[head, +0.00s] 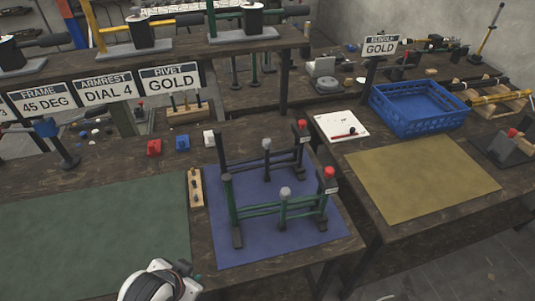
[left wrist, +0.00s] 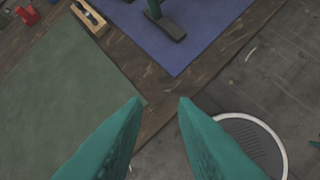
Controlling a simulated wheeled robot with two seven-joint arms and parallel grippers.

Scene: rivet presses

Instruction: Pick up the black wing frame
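The black wing frame (head: 222,152) stands upright on the blue mat (head: 252,250), at its far side in the head view. It has a grey knob and a red knob. A similar green frame (head: 232,206) stands in front of it and partly covers its lower part. My left gripper (left wrist: 160,100) is open and empty, with teal fingers apart over the table's front edge. In the head view its white wrist shows at the bottom, short of both frames. In the left wrist view, only a foot of the green frame (left wrist: 162,22) shows. My right gripper is not in view.
A green mat (head: 95,235) lies left of the blue mat, with a small wooden block (head: 195,190) between them. Red and blue blocks (head: 154,147) lie behind. On the right table are a yellow mat (head: 420,178) and a blue crate (head: 418,122). The green mat is clear.

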